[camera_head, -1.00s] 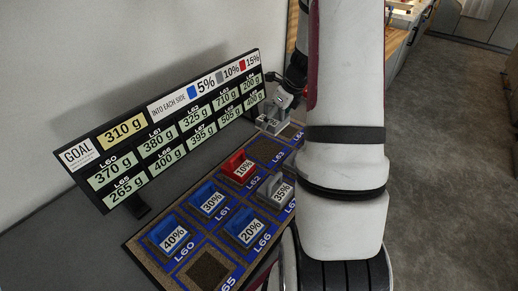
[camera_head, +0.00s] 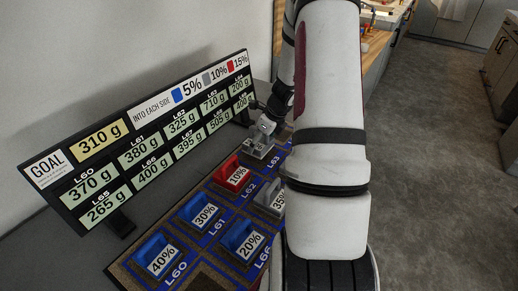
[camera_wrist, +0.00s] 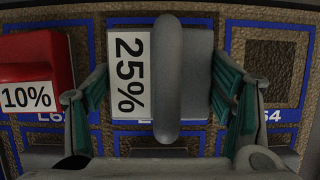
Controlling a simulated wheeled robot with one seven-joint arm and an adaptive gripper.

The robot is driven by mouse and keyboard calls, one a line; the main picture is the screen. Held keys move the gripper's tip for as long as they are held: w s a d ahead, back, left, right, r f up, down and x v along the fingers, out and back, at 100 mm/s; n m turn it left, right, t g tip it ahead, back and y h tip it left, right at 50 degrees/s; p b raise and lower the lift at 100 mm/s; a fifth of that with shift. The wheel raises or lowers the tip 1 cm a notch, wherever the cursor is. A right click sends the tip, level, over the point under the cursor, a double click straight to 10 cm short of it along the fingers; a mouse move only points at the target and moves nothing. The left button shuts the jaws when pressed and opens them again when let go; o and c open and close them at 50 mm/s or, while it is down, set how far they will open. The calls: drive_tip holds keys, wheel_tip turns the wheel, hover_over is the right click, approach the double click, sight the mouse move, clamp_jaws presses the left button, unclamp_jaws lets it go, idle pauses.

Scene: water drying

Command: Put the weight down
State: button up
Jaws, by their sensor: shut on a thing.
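My gripper (camera_head: 263,130) is shut on a grey weight (camera_head: 257,152), which also shows in the wrist view (camera_wrist: 198,75) with a "25%" label and a handle. My fingers (camera_wrist: 160,112) are on both its sides. The weight is at the L63 place on the board (camera_head: 201,276), between L62 and L64. I cannot tell whether its underside touches the board. A red 10% weight (camera_head: 232,174) stands at L62, just left of it, and shows in the wrist view (camera_wrist: 40,62).
Blue 40% (camera_head: 158,256), 30% (camera_head: 202,214) and 20% (camera_head: 242,239) weights and a grey 35% weight (camera_head: 276,199) stand on the board. A sign (camera_head: 150,130) stands behind it. A bare square (camera_wrist: 272,65) lies right of the held weight.

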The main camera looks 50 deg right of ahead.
sight(259, 148)
drive_tip(key=shift+f, duration=1.55)
drive_tip(key=shift+f+b, duration=0.15)
drive_tip(key=shift+b, duration=0.2)
drive_tip(key=o, duration=1.5)
drive_tip(key=shift+o, duration=0.2)
